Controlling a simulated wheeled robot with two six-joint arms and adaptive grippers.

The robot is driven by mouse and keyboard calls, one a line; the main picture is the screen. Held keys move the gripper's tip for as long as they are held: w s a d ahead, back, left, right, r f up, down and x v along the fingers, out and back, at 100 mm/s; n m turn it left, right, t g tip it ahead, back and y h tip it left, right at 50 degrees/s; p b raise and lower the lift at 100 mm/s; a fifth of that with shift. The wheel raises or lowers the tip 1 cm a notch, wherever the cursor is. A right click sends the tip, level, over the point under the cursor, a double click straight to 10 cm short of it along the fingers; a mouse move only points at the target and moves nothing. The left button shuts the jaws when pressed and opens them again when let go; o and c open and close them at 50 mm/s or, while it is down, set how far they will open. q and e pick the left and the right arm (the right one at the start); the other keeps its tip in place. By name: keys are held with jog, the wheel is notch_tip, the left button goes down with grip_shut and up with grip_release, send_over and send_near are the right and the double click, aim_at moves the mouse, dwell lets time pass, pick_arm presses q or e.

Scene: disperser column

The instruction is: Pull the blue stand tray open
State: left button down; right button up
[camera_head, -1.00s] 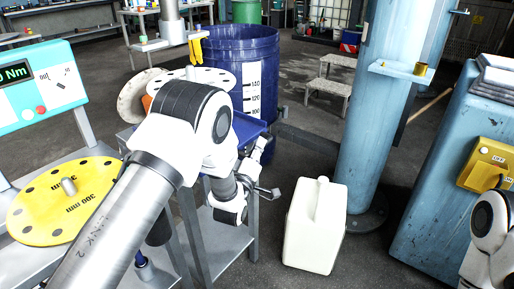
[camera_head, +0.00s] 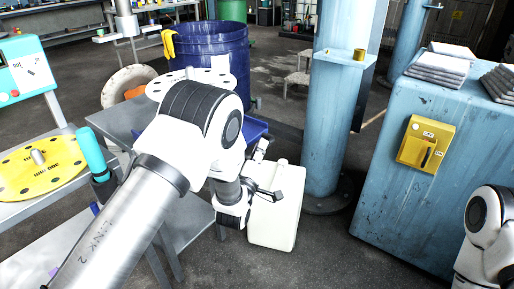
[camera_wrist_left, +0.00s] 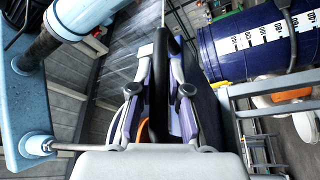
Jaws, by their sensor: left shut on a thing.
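The blue stand tray (camera_head: 256,127) shows as a strip of blue behind my left arm, at the right side of the grey metal stand; most of it is hidden. My left gripper (camera_head: 268,174) is at the tray's right side, above and beside the white jug. In the left wrist view, its two fingers (camera_wrist_left: 158,98) are closed on a long black bar (camera_wrist_left: 160,70), which looks like the tray's handle. A dark blue face (camera_wrist_left: 208,110), probably the tray, lies right of the fingers. My right gripper is out of view.
A white jug (camera_head: 272,222) stands on the floor close to my left gripper. A blue column (camera_head: 335,110) and a blue cabinet (camera_head: 385,190) with a yellow box (camera_head: 425,143) are to the right. A blue drum (camera_head: 210,48) stands behind. A teal cylinder (camera_head: 90,150) is at left.

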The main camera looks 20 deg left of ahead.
pick_arm(q)
jog(key=shift+s+d+f, duration=0.1)
jog(key=shift+d, duration=0.1)
jog(key=c, duration=1.4)
grip_release()
jog(key=shift+a, duration=0.1)
jog(key=v, duration=1.2)
